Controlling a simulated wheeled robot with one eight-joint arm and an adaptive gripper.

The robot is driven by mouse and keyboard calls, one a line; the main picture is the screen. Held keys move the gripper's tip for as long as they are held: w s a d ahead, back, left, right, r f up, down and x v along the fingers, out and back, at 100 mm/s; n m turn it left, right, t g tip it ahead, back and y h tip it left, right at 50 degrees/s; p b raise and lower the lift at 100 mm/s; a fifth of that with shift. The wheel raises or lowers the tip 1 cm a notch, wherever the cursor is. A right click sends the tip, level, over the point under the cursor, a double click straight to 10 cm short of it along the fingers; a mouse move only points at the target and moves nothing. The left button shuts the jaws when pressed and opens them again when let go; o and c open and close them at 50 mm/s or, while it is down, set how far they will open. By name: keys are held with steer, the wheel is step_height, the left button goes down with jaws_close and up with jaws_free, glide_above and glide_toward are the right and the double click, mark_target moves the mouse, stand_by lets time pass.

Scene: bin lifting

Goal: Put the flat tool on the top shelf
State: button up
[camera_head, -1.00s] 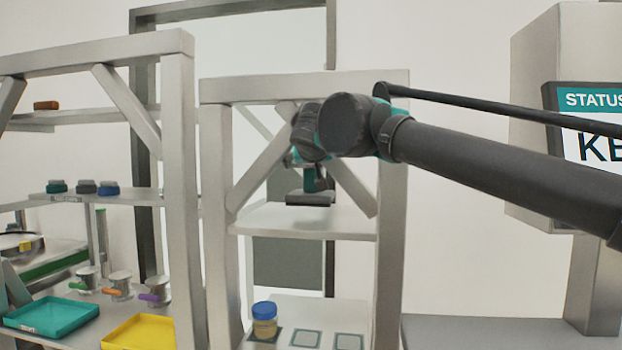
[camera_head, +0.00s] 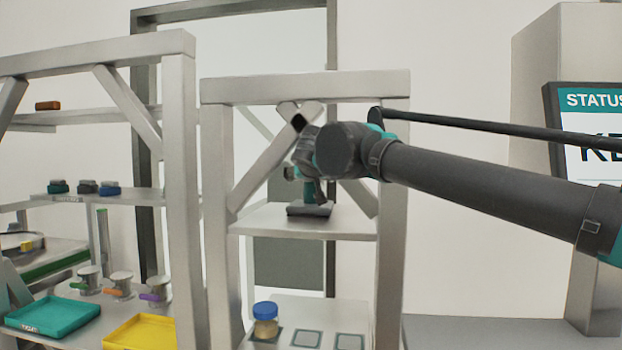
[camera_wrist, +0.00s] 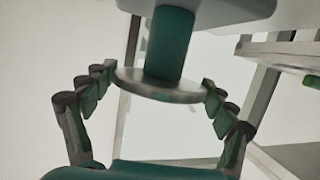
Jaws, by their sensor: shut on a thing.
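The flat tool (camera_head: 310,210) is a dark grey flat plate with a teal handle. It is level, just over or on the top shelf (camera_head: 350,225) of the middle rack; I cannot tell whether it touches. My gripper (camera_head: 316,186) is above it, partly hidden by my arm. In the wrist view, my gripper (camera_wrist: 158,84) has its fingers on either side of the grey disc under the teal handle, shut on the flat tool (camera_wrist: 172,40). The tool's pale plate shows at the top edge there.
The rack's uprights (camera_head: 391,200) and top beam (camera_head: 300,87) frame the shelf, with slanted braces behind. A blue-lidded jar (camera_head: 265,318) stands on the lower shelf. The left rack (camera_head: 180,180) holds trays and small items. The top shelf looks otherwise clear.

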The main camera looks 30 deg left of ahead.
steer(key=o, duration=1.7)
steer(key=shift+f, duration=0.1)
steer(key=shift+o, duration=0.2)
steer(key=shift+s+d, duration=0.1)
steer(key=shift+s, duration=0.05)
steer(key=v, duration=1.1)
steer(key=shift+s+d+r, duration=0.2)
steer(key=shift+s+r, duration=0.1)
